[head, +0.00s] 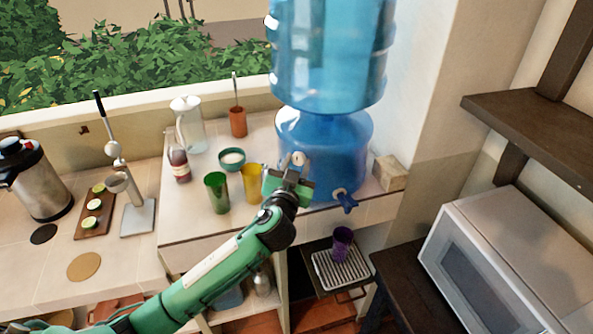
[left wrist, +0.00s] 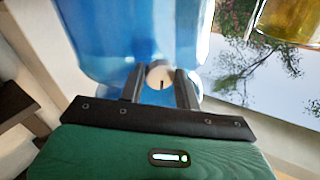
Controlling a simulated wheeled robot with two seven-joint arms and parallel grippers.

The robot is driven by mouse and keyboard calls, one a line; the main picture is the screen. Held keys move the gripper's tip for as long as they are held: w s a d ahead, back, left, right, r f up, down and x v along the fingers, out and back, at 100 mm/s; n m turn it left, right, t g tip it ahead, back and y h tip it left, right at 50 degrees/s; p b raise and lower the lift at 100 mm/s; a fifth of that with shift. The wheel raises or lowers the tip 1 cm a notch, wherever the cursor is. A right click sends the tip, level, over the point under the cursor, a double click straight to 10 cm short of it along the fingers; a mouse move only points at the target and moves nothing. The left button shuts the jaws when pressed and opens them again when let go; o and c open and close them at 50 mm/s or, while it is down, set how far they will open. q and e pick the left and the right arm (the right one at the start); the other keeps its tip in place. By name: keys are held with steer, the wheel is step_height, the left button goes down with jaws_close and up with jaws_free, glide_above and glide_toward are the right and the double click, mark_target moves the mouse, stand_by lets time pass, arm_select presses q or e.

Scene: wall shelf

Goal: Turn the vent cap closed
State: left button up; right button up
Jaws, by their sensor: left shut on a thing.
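The vent cap (head: 298,158) is a small pale round knob on the front of the blue dispenser base (head: 345,145), under the big water bottle (head: 330,50). In the left wrist view the cap (left wrist: 159,74) sits between the two fingers, with a dark mark on its face running roughly up and down the picture. My left gripper (head: 294,172) is shut on the cap, its fingers (left wrist: 160,88) at either side of it. The cap's lower part is partly hidden by the gripper. A blue tap (head: 345,200) sticks out lower right. My right gripper is not in view.
A yellow cup (head: 252,183) and a green cup (head: 217,192) stand close left of my gripper, with a teal bowl (head: 232,159) behind. A purple cup (head: 342,241) stands on the drip tray (head: 325,278) below the tap. A microwave (head: 510,265) is at right.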

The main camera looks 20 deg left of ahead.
arm_select(q)
steer(key=m, duration=0.1)
steer(key=m+b, duration=0.1)
steer(key=m+t+b, duration=0.1)
steer(key=m, duration=0.1)
steer(key=shift+f+h, duration=0.25)
steer(key=shift+h, duration=0.05)
steer(key=m+b, duration=0.1)
steer(key=m, duration=0.2)
steer(key=shift+a+t+h+b, duration=0.15)
steer(key=shift+t+h+b, duration=0.15)
steer(key=shift+m+h, duration=0.4)
steer(key=shift+m, duration=0.8)
steer(key=m+h, duration=0.1)
steer(key=m, duration=0.1)
steer(key=m+h, duration=0.1)
steer(key=m, duration=0.2)
steer(key=shift+a+r+m+b, duration=0.1)
steer(key=shift+a+m+b, duration=0.05)
steer(key=shift+m+b, duration=0.15)
steer(key=shift+m+h+p, duration=0.35)
steer(key=shift+m+h, duration=0.65)
steer(key=shift+m, duration=1.6)
steer(key=o, duration=1)
steer(key=shift+c, duration=0.2)
steer(key=shift+a, duration=0.1)
